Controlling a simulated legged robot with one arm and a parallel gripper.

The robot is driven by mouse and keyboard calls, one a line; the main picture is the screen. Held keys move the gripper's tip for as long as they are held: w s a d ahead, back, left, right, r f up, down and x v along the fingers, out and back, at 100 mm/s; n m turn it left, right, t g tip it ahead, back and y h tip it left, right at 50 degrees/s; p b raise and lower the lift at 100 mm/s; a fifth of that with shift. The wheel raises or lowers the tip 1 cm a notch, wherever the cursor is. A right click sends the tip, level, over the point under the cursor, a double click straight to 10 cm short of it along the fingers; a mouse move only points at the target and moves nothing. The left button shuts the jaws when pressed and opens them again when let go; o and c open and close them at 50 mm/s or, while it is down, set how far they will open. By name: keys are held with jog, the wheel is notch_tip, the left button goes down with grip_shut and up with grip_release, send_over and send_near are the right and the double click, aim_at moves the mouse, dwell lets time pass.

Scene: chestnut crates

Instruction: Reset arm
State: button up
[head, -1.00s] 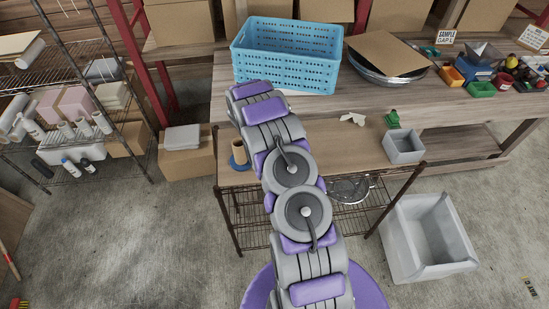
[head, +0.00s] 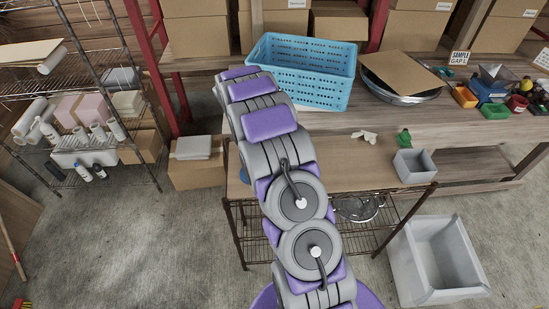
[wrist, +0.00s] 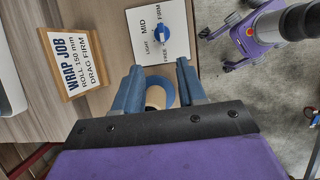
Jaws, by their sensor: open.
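My arm, grey with purple pads, reaches up the head view towards the blue basket, and its gripper end is hidden there behind the links. In the wrist view my gripper (wrist: 158,78) shows two blue fingers standing apart. A tan roll (wrist: 156,97) on a round blue base shows between and beyond the fingers. Nothing is visibly clamped; the distance to the roll is unclear.
A blue basket (head: 303,75) stands on the bench beside the arm. A grey bin (head: 414,166) is on the lower table and a larger grey tub (head: 434,262) on the floor. The wrist view shows a WRAP JOB sign (wrist: 78,66) and a dial card (wrist: 160,36).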

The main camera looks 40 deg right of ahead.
jog(key=shift+v, duration=0.85)
jog(key=shift+f, duration=0.1)
